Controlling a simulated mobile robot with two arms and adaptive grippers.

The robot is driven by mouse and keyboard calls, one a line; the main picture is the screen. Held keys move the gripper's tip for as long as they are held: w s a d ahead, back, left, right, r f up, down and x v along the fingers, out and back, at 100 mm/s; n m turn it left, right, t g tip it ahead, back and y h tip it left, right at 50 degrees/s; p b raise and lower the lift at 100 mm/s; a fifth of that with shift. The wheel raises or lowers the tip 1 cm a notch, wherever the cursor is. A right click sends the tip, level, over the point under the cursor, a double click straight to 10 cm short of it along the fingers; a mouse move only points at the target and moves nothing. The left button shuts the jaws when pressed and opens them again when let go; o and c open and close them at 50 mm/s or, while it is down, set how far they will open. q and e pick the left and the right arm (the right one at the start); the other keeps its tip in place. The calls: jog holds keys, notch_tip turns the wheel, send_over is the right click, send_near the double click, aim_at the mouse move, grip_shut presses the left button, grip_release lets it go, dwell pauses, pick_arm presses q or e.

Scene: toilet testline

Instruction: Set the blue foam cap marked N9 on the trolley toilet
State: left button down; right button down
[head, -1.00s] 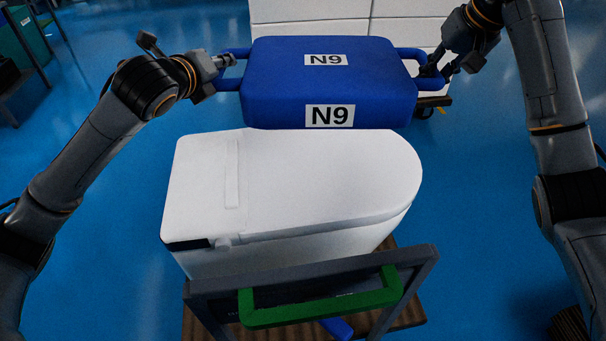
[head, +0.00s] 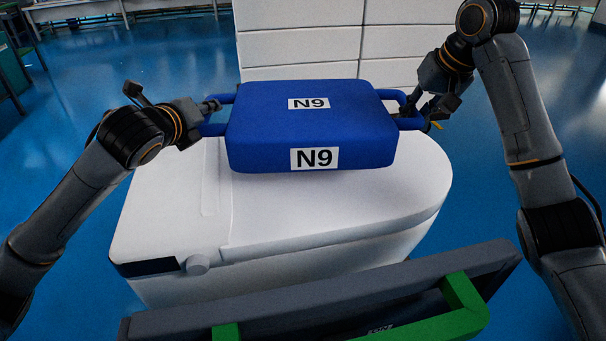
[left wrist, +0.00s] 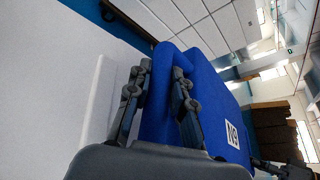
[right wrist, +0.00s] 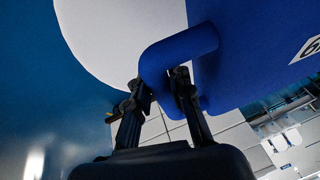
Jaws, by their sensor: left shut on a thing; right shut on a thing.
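The blue foam cap (head: 305,125) carries N9 labels on its top and front, with a loop handle at each end. My left gripper (head: 212,106) is shut on its left handle, and the left wrist view shows the fingers (left wrist: 160,95) around that handle. My right gripper (head: 408,108) is shut on the right handle, which also shows in the right wrist view (right wrist: 185,50). The white toilet (head: 290,215) is below, partly hidden behind the cap. The cap is held over the toilet's far part; a gap under it is hard to judge.
The trolley's grey frame with a green handle (head: 462,310) stands at the near side of the toilet. A stack of white boxes (head: 300,45) stands behind the cap. Blue floor is open to both sides.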

pick_arm(q)
jog(key=shift+w+a+f, duration=0.15)
jog(key=shift+w+f, duration=0.1)
jog(key=shift+f, duration=0.4)
pick_arm(e)
jog(key=shift+w+a+f, duration=0.1)
jog(key=shift+w+f, duration=0.15)
jog(key=shift+f, duration=0.45)
jog(key=shift+s, duration=0.1)
pick_arm(q)
jog(key=shift+f+b, duration=0.1)
jog(key=shift+b, duration=0.25)
pick_arm(e)
jog(key=shift+f, duration=0.1)
